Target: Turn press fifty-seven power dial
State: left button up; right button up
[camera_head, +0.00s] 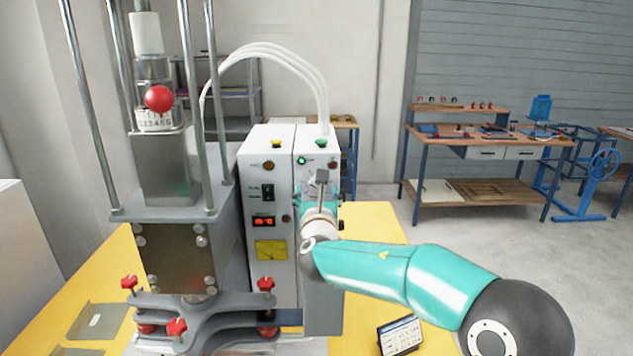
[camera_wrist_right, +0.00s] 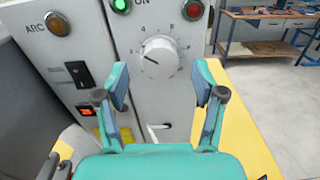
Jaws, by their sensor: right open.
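The power dial (camera_wrist_right: 160,57) is a round white knob on the grey-white front panel of the press's control box (camera_head: 285,225). A dark pointer line on it points to the left, and numbers ring it. My right gripper (camera_wrist_right: 160,84) is open, its two teal fingers spread to the left and right of the dial's lower edge, with nothing between them. In the head view my right gripper (camera_head: 321,188) is in front of the right half of the box and hides most of the dial. My left gripper is not in view.
Near the dial are a lit green lamp (camera_wrist_right: 122,5), an amber lamp (camera_wrist_right: 58,24), a black switch (camera_wrist_right: 83,76) and a small lever (camera_wrist_right: 158,130). The press (camera_head: 165,165) stands left of the box on a yellow table (camera_head: 375,220). A tablet (camera_head: 400,335) lies at its front right.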

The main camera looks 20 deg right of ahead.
jog(key=shift+p+x, duration=0.35)
jog(key=shift+x, duration=1)
jog(key=shift+c, duration=0.3)
jog(key=c, duration=1.1)
